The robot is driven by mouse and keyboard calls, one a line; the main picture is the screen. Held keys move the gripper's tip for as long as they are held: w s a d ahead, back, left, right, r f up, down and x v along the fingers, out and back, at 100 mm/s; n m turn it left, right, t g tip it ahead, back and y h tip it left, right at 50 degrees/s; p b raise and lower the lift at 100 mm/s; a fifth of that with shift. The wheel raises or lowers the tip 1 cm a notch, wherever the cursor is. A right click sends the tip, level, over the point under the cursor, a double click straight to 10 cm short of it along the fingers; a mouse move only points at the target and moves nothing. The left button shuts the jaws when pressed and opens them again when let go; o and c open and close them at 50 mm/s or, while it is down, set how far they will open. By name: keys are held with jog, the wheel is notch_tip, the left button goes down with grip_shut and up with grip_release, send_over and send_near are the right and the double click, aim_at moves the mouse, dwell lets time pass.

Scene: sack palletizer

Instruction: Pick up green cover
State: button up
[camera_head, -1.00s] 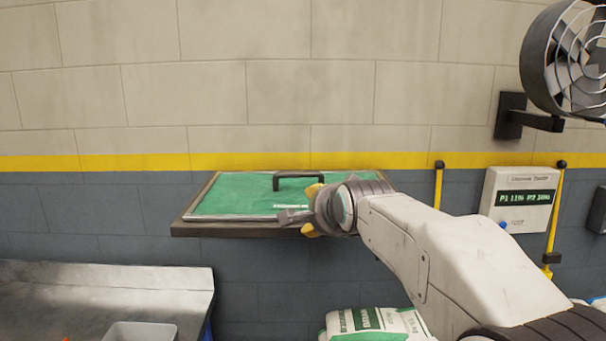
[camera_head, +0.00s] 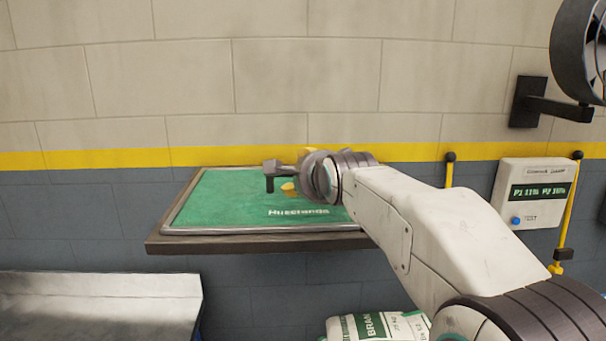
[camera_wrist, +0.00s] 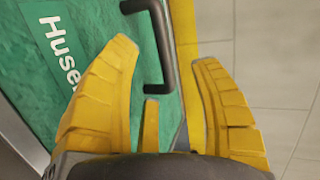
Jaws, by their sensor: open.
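The green cover (camera_head: 228,205) is a flat panel with a grey rim and white lettering. It lies on a dark wall shelf (camera_head: 255,244). In the wrist view the black handle (camera_wrist: 166,60) stands up from the cover (camera_wrist: 95,22). The yellow fingers of my gripper (camera_wrist: 165,52) are spread apart, with part of the handle in the gap between them. No finger clearly touches the handle.
A block wall with a yellow stripe stands behind the shelf. A wall fan (camera_head: 582,50) and a display box (camera_head: 535,192) are at right. A sack (camera_head: 378,326) lies below, and a metal table (camera_head: 95,300) is at lower left.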

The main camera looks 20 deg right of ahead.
jog(key=shift+p+x, duration=1.1)
jog(key=shift+x, duration=2.55)
jog(key=shift+c, duration=0.4)
grip_shut()
